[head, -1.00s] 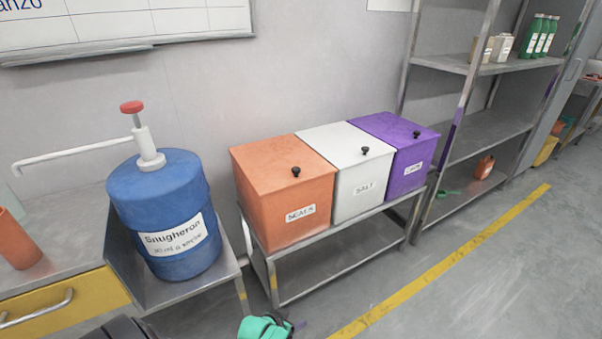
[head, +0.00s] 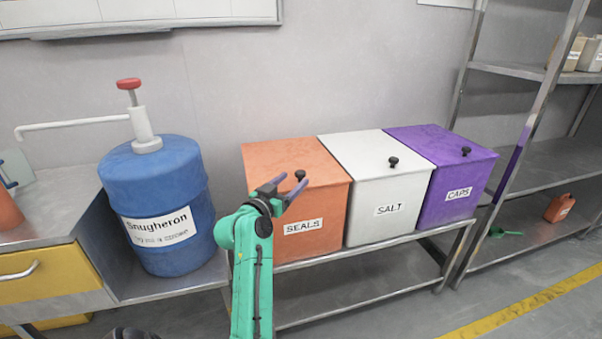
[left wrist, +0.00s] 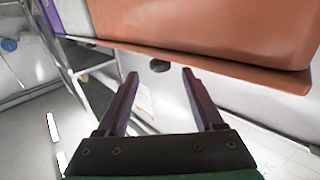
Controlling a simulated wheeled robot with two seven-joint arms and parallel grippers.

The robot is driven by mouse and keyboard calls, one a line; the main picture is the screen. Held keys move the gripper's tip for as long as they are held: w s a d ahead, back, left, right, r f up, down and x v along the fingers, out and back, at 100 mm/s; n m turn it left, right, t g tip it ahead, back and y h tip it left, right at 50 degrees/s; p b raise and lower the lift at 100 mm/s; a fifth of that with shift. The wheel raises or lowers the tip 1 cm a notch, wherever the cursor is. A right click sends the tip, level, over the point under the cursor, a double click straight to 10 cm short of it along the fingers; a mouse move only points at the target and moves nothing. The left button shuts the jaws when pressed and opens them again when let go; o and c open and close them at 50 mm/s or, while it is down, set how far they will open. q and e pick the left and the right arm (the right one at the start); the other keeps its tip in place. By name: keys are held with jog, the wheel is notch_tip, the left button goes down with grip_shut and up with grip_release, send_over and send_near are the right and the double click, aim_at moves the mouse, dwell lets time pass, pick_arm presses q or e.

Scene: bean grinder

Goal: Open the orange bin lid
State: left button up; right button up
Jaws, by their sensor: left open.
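The orange bin (head: 322,215) labelled SEALS stands at the left of three bins on a metal stand. Its lid (head: 262,153) is closed, with a black knob (head: 300,174) near the front edge. My left gripper (head: 291,184) is open, with its fingers in front of the lid's front edge and close to the knob in the head view. In the left wrist view, the orange bin (left wrist: 230,30) fills the top, and a dark knob (left wrist: 160,65) shows between and just beyond the two open fingers (left wrist: 158,78). No contact is visible. My right gripper is not in view.
A white SALT bin (head: 375,215) and a purple CAPS bin (head: 455,200) stand to the right, touching in a row. A blue drum (head: 160,190) with a pump stands to the left. A metal shelf (head: 530,155) is at the right. The wall is close behind the bins.

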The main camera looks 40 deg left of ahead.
aim_at(298, 175)
pick_arm(q)
jog(key=w, duration=0.2)
jog(key=w+a, duration=0.1)
jog(key=w, duration=0.2)
jog(key=shift+w, duration=0.15)
grip_shut()
dwell(1.1)
